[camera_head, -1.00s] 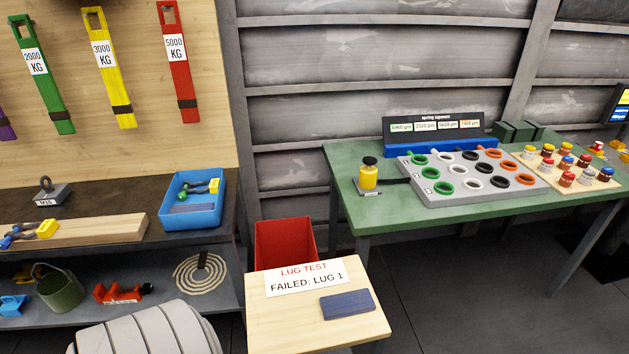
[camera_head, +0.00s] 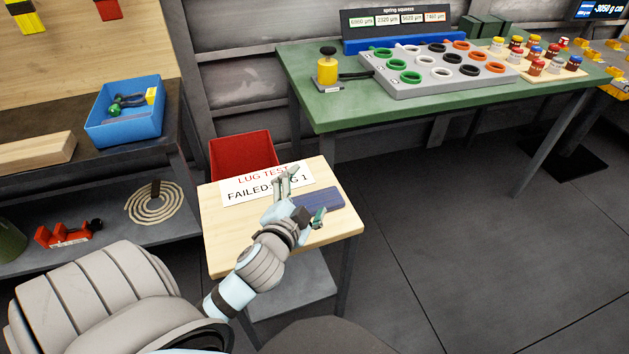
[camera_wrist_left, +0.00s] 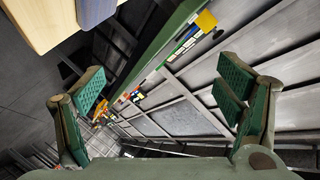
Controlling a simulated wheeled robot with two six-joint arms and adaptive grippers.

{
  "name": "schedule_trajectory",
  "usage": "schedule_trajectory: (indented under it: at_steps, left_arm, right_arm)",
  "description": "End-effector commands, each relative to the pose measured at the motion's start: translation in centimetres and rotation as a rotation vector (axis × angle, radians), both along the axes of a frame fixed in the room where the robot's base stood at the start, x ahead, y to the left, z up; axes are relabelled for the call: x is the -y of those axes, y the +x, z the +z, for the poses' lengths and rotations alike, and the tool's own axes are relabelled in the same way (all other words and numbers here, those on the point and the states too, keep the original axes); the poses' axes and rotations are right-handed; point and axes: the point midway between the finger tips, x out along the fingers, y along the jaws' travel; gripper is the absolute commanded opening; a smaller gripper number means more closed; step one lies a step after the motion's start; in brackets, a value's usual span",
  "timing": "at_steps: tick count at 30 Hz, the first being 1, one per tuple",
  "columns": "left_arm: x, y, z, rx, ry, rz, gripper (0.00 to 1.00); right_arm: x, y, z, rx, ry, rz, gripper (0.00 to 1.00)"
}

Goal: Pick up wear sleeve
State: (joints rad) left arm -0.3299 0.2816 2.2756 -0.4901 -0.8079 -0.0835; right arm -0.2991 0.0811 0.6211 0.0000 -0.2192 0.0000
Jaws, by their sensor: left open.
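A flat, dark blue rectangular piece (camera_head: 325,199), which looks like the wear sleeve, lies on the small wooden-topped table (camera_head: 228,246). In the left wrist view its edge shows at the top (camera_wrist_left: 95,10), beside the pale wood table top (camera_wrist_left: 40,18). My left gripper (camera_head: 304,198) is over the table, in front of the blue piece in the head view, and hides part of it. In the wrist view the green-padded fingers (camera_wrist_left: 160,92) are wide apart with nothing between them. My right gripper is not in view.
A "LUG TEST, FAILED: LUG 1" sign (camera_head: 240,190) lies beside the blue piece. A red bin (camera_head: 242,152) stands behind the table. A blue bin (camera_head: 122,132) sits on the left shelf. A green bench (camera_head: 330,108) with a ring board (camera_head: 395,82) is behind right.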

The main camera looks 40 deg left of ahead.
Motion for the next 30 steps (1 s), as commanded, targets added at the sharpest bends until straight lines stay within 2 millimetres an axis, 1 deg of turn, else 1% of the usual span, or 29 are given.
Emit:
schedule_trajectory:
  at_steps: [1, 2, 3, 4, 5, 6, 7, 8, 9, 10, 11, 12, 13, 14, 15, 16, 18, 19, 21, 23, 27, 30]
  left_arm:
    - [0.1, 2.2, 3.8, 0.12, 0.139, -0.061, 0.86]
    - [0.5, 3.5, 6.2, 0.196, 0.241, -0.109, 0.86]
    - [1.6, 4.9, 9.3, 0.296, 0.387, -0.179, 0.86]
    - [2.7, 5.7, 11.5, 0.368, 0.505, -0.239, 0.86]
    - [4.1, 6.4, 13.5, 0.437, 0.633, -0.305, 0.86]
    - [6.4, 7.1, 15.7, 0.52, 0.82, -0.406, 0.86]
    - [8.4, 7.5, 16.7, 0.573, 0.972, -0.495, 0.86]
    - [10.3, 7.7, 17.2, 0.624, 1.136, -0.591, 0.86]
    - [12.7, 8.0, 16.5, 0.653, 1.375, -0.746, 0.86]
    - [13.8, 8.3, 15.0, 0.645, 1.557, -0.879, 0.86]
    - [14.0, 8.6, 12.8, 0.607, 1.731, -1.022, 0.86]
    - [12.8, 8.9, 9.6, 0.514, 1.926, -1.221, 0.86]
    - [11.0, 9.0, 7.4, 0.418, 2.038, -1.366, 0.86]
    - [8.7, 8.8, 5.5, 0.309, 2.12, -1.505, 0.86]
    - [5.3, 8.4, 3.7, 0.155, 2.18, -1.67, 0.86]
    - [2.9, 7.9, 2.8, 0.045, 2.201, -1.774, 0.86]
    - [-1.8, 6.5, 1.8, -0.167, 2.189, -1.957, 0.86]
    - [-3.1, 5.9, 1.7, -0.232, 2.176, -2.009, 0.86]
    - [-4.9, 5.2, 1.1, -0.323, 2.142, -2.084, 0.86]
    - [-5.2, 5.1, 0.1, -0.347, 2.128, -2.108, 0.86]
    - [-4.3, 6.3, -3.4, -0.343, 2.125, -2.111, 0.86]
    - [-3.8, 7.2, -5.7, -0.343, 2.127, -2.111, 0.86]
  right_arm:
    - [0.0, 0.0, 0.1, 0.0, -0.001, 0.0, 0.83]
    - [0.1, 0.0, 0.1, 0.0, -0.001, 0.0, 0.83]
    - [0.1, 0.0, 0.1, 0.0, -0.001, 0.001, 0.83]
    - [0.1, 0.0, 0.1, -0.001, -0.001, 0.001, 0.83]
    - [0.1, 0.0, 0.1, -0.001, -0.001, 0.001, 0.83]
    - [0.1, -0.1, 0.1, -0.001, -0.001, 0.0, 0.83]
    - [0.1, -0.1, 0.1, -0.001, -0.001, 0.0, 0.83]
    - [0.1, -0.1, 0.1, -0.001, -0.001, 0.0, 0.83]
    - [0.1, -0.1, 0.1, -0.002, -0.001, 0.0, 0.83]
    - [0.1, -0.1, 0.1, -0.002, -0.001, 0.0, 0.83]
    - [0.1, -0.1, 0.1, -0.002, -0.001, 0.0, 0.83]
    - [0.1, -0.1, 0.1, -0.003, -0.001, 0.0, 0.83]
    - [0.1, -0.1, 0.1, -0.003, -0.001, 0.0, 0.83]
    - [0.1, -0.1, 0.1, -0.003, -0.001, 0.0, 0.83]
    - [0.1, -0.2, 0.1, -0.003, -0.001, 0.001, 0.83]
    - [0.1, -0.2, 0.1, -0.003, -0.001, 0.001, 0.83]
    - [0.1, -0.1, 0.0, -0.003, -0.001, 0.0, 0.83]
    - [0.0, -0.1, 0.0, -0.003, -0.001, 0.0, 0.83]
    - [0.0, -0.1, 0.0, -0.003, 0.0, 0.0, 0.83]
    - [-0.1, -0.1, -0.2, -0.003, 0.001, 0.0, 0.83]
    - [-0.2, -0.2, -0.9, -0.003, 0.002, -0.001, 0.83]
    - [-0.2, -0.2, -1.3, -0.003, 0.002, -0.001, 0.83]
